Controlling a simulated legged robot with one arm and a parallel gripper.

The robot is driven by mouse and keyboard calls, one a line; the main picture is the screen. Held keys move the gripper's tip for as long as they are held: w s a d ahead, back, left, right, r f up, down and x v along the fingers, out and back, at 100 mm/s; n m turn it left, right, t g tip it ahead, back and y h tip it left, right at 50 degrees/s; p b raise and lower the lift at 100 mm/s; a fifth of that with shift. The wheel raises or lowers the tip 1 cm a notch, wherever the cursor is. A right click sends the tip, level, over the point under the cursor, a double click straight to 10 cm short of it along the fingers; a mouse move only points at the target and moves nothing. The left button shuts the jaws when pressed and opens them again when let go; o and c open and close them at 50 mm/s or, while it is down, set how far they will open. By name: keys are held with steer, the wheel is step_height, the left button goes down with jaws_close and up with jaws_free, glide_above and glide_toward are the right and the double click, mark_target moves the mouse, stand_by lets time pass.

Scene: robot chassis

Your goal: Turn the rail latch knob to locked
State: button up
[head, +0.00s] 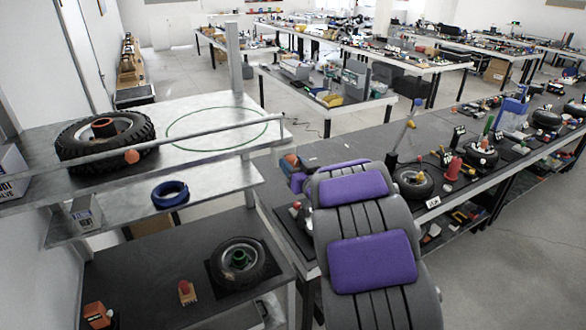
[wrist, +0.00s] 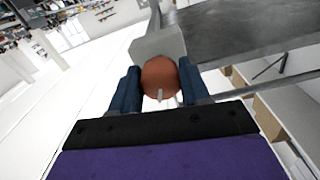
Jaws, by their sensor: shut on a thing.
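The round orange-brown knob (wrist: 160,74) sits on a grey block (wrist: 158,42) in the wrist view. A short white mark shows on its lower part, pointing down in that view. The blue fingers of my gripper (wrist: 159,88) stand on either side of the knob and are shut on it. In the head view my gripper (head: 296,175) is at the far end of my purple and grey arm, near the right end of the shelf unit. An orange-brown patch beside it (head: 290,159) looks like the knob, largely hidden there.
A metal rail (head: 210,141) with an orange ball (head: 132,156) crosses the shelf front. A large tyre (head: 104,141) and a green ring (head: 217,129) lie on the top shelf, a blue ring (head: 170,194) below. A cluttered bench (head: 345,150) stands right of the shelves.

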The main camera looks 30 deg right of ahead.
steer(key=n+b, duration=0.2)
steer(key=n, duration=0.1)
steer(key=shift+f+n, duration=0.1)
steer(key=shift+n, duration=0.3)
steer(key=o, duration=1)
steer(key=s+b, duration=0.7)
steer(key=s, duration=1)
steer(key=shift+s+d+b, duration=0.15)
steer(key=shift+d+b, duration=0.2)
steer(key=shift+d, duration=0.05)
